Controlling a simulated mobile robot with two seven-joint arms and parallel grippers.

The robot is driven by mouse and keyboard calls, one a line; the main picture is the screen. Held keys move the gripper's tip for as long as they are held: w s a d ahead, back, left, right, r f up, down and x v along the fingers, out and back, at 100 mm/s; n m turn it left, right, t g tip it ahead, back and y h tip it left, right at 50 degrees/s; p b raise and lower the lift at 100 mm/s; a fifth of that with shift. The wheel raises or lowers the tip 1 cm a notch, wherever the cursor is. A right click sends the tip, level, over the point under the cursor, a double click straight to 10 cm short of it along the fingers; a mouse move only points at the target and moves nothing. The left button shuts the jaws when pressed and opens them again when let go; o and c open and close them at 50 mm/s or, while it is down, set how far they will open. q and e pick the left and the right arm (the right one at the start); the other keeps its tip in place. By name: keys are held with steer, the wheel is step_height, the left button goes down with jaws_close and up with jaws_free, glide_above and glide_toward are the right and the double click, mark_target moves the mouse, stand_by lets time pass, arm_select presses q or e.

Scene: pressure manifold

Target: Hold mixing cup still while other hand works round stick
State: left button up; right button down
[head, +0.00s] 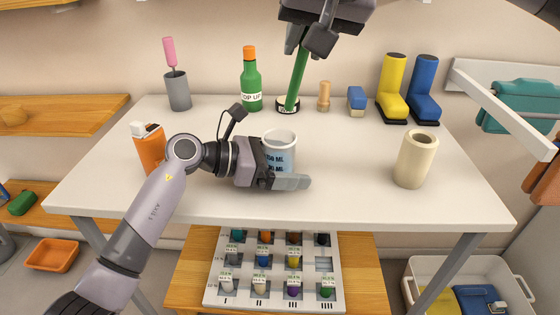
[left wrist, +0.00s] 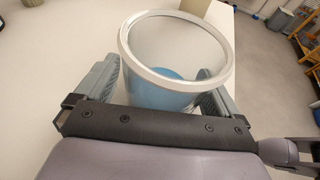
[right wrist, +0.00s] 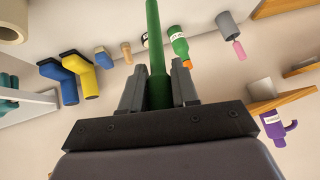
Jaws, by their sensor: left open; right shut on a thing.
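The mixing cup (head: 279,140) is white with dark volume markings and stands upright on the table. In the left wrist view its rim (left wrist: 175,80) is nearest, with blue inside. My left gripper (head: 287,166) is open, with one finger on each side of the cup; I cannot tell whether either finger touches it. The round stick (head: 298,75) is green and nearly upright. My right gripper (head: 306,45) is shut on its upper part, as the right wrist view (right wrist: 157,88) also shows. The stick's lower end is at a low black round holder (head: 288,105) with a white label.
Behind stand a grey cup (head: 178,92) with a pink-handled tool, a green bottle (head: 251,85), a wooden peg (head: 323,96), a blue block (head: 356,101) and yellow and blue boots (head: 393,90). A beige cylinder (head: 416,159) stands right, an orange container (head: 150,150) left. The table's front middle is clear.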

arm_select(q)
steer(key=shift+a, duration=0.1)
steer(key=v, duration=1.2)
steer(key=shift+s, duration=0.1)
